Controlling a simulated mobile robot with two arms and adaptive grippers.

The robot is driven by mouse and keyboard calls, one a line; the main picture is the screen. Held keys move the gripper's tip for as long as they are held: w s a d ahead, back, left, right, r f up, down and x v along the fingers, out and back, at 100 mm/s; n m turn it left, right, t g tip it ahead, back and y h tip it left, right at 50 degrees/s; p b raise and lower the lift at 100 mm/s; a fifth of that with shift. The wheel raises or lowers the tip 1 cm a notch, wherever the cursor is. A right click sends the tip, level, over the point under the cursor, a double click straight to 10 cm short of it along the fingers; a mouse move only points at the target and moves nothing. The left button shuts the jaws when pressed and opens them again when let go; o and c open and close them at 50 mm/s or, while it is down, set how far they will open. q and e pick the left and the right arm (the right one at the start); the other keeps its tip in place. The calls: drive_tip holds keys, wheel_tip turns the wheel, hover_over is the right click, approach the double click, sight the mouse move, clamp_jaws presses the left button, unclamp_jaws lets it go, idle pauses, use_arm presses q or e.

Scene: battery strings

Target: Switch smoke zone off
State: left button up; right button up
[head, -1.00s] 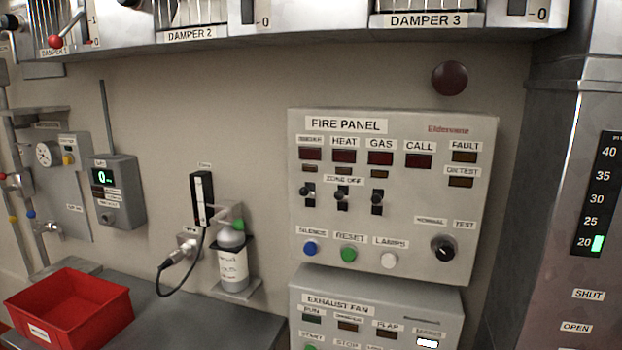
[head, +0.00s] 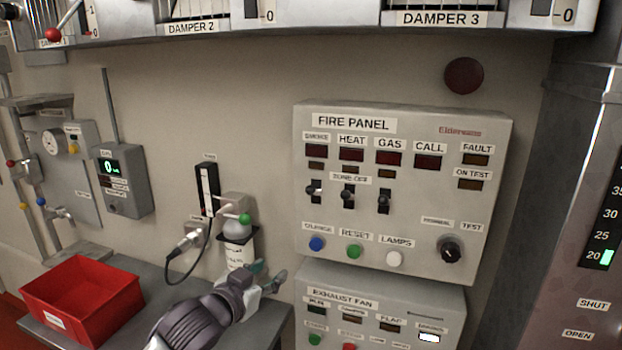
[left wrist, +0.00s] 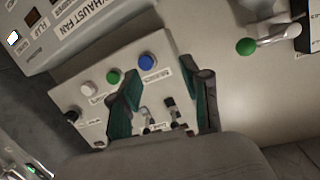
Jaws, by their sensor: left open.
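The grey fire panel (head: 414,140) is on the wall, with three small black zone-off switches in a row. The smoke zone switch (head: 314,192) is the leftmost, under the dark smoke lamp (head: 316,151); its lever position is too small to tell. It also shows in the left wrist view (left wrist: 171,106), where the panel appears upside down. My left gripper (head: 268,272) is open and empty, below and left of the panel, apart from it. In the left wrist view the left gripper's fingers (left wrist: 165,100) frame the switch area from a distance. My right gripper is not in view.
The blue silence (head: 316,244), green reset (head: 354,251) and white lamps (head: 394,259) buttons lie below the switches. The exhaust fan panel (head: 385,300) is underneath. A bottle (head: 238,252) in a wall holder and a red bin (head: 82,297) are at left.

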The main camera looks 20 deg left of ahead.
use_arm(q)
drive_tip(key=m+t+h+p, duration=0.1)
drive_tip(key=m+t+h, duration=0.1)
approach(308, 191)
drive_tip(key=d+v, duration=0.1)
drive_tip(key=v, duration=0.1)
drive_tip(key=a, duration=0.1)
drive_tip(key=p+x, duration=0.5)
drive_tip(key=x, duration=0.6)
drive_tip(key=shift+w+p, duration=0.2)
drive_tip(key=shift+p, duration=0.15)
drive_tip(key=shift+x, duration=0.85)
drive_tip(key=shift+f, duration=0.1)
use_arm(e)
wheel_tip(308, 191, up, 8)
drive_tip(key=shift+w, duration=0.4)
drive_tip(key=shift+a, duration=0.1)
use_arm(q)
clamp_jaws()
drive_tip(key=shift+f, duration=0.1)
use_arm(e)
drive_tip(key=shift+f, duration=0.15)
